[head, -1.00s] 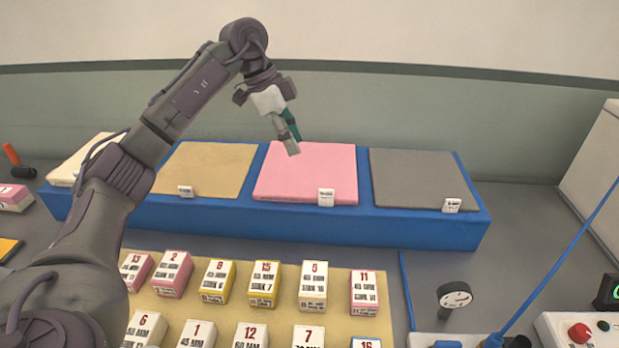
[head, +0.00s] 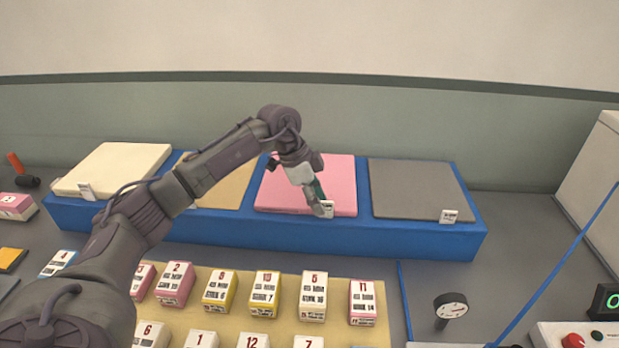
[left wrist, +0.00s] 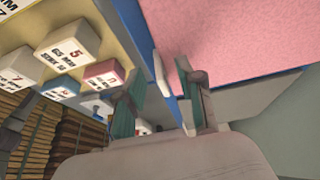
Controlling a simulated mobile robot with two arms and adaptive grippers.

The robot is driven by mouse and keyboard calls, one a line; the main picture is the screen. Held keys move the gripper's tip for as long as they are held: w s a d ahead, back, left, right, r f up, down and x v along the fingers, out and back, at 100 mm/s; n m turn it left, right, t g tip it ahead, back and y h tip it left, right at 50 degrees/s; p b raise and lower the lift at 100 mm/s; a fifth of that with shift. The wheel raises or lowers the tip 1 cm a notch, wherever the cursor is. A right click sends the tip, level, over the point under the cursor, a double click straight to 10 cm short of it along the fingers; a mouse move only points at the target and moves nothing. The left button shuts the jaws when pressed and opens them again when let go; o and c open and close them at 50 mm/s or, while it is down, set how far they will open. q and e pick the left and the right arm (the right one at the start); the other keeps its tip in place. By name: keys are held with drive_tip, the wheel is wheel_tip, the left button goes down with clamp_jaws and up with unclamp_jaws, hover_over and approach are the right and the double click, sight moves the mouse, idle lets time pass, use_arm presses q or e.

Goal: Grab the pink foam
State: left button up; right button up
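The pink foam (head: 330,175) is a flat square sheet lying on the long blue stand (head: 230,226), between a tan sheet (head: 222,185) and a grey one (head: 415,188). My left gripper (head: 322,207) is over the foam's front edge, close to its white tag, and hides part of both. In the left wrist view its two fingers (left wrist: 163,100) are apart with nothing held between them. The pink foam (left wrist: 235,35) fills the upper right there, beyond the fingers. I cannot tell whether a finger touches it. My right gripper is not in view.
A cream sheet (head: 118,168) lies at the stand's left end. Rows of numbered boxes stand on a tan board (head: 385,325) in front.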

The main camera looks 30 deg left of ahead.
use_arm(q)
drive_tip(key=shift+f, duration=0.25)
clamp_jaws()
drive_tip(key=shift+r, duration=0.1)
